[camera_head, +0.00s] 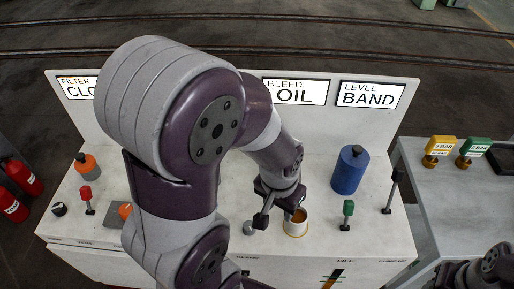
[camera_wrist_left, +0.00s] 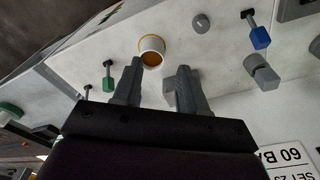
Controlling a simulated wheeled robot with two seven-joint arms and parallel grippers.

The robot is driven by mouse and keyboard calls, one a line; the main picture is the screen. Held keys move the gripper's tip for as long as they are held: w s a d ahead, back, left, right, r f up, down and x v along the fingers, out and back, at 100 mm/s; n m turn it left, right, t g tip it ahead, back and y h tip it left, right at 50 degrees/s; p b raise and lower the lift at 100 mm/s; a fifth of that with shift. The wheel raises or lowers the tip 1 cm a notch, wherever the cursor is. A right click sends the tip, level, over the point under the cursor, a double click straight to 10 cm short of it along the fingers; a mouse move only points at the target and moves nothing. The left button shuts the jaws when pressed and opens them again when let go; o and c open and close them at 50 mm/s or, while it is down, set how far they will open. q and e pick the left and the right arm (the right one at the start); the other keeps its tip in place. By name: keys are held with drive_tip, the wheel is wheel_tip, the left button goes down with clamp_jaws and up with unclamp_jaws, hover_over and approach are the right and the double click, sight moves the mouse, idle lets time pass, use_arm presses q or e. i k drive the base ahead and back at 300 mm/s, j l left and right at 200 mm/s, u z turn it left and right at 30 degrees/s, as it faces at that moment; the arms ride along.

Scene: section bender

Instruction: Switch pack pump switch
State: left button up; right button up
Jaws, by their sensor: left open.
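No label naming a pack pump switch is clearly readable. A thin dark lever (camera_head: 391,190) stands upright at the right end of the white bench, behind a small blurred front-edge label. A green-capped lever (camera_head: 348,208) stands left of it and also shows in the left wrist view (camera_wrist_left: 109,82). A red-capped lever (camera_head: 85,194) stands at the far left. A blue-capped lever (camera_wrist_left: 258,36) shows in the left wrist view. My left gripper (camera_head: 278,212) is open and empty above the bench, by a yellow-rimmed cup (camera_head: 296,222); the cup shows beyond its fingers (camera_wrist_left: 156,88).
A blue cylinder (camera_head: 350,170) stands behind the green lever. A grey knob (camera_wrist_left: 201,23) and a grey block-like knob (camera_wrist_left: 262,72) stand on the bench. A back panel with signs (camera_head: 371,95) rises behind. My left arm hides the bench's middle left. A side table (camera_head: 440,185) holds tagged items.

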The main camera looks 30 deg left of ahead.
sight(59, 210)
drive_tip(key=u, duration=3.05)
drive_tip(key=i+j, duration=0.15)
drive_tip(key=i+j+z, duration=0.6)
drive_tip(key=j+z, duration=0.25)
drive_tip(key=i+j+z, duration=0.2)
drive_tip(key=j+z, duration=0.25)
drive_tip(key=z, duration=0.55)
